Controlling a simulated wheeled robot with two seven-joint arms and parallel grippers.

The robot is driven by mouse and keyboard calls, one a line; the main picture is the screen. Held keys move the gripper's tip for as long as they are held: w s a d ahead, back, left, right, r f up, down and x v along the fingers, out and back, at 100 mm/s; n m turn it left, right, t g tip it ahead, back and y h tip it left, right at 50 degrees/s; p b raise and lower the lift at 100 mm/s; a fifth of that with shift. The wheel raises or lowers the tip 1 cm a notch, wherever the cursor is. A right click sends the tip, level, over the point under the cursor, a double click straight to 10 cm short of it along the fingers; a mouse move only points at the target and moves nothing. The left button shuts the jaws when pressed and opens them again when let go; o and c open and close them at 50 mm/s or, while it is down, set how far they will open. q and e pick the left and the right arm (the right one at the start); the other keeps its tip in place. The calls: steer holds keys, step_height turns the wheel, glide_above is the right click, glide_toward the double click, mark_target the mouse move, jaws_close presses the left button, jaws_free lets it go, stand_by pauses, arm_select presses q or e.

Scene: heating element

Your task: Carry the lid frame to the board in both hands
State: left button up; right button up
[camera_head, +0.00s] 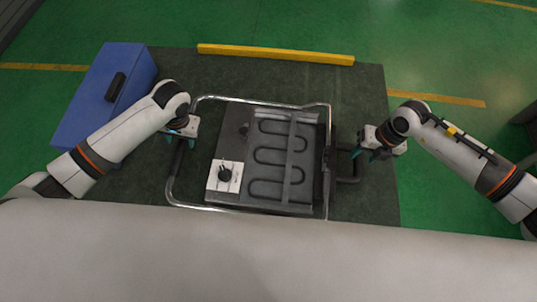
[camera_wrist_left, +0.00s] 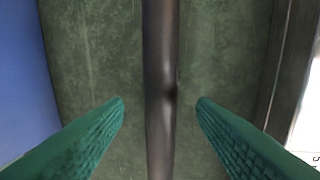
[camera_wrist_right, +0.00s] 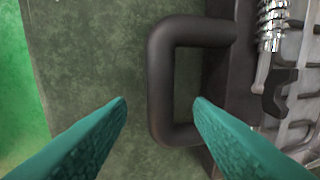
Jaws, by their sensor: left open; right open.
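The lid frame (camera_head: 262,101) is a silver tube frame with dark handles at its left and right ends. In the head view it surrounds the grey board (camera_head: 245,150) with its dark winding heating element. My left gripper (camera_head: 177,139) is open over the left handle; in the left wrist view the dark bar (camera_wrist_left: 160,70) runs between the two teal fingers. My right gripper (camera_head: 367,154) is open beside the right handle (camera_head: 347,180). In the right wrist view the outer bar of this looped handle (camera_wrist_right: 160,75) lies between the fingertips. I cannot tell whether any finger touches.
The dark green table (camera_head: 365,90) carries everything. A blue case (camera_head: 85,105) with a black handle stands at the left, close to my left arm. A yellow bar (camera_head: 275,53) lies along the far edge.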

mark_target(181, 143)
arm_select(q)
steer(key=shift+a+f, duration=0.25)
steer(key=shift+f, duration=0.85)
steer(key=shift+a+f, duration=0.2)
steer(key=shift+f, duration=0.9)
arm_select(e)
steer(key=shift+a+f, duration=0.25)
steer(key=shift+f, duration=0.85)
steer(key=shift+a+f, duration=0.2)
steer(key=shift+f, duration=0.9)
arm_select(q)
steer(key=shift+w, duration=0.1)
jaws_close()
arm_select(e)
jaws_close()
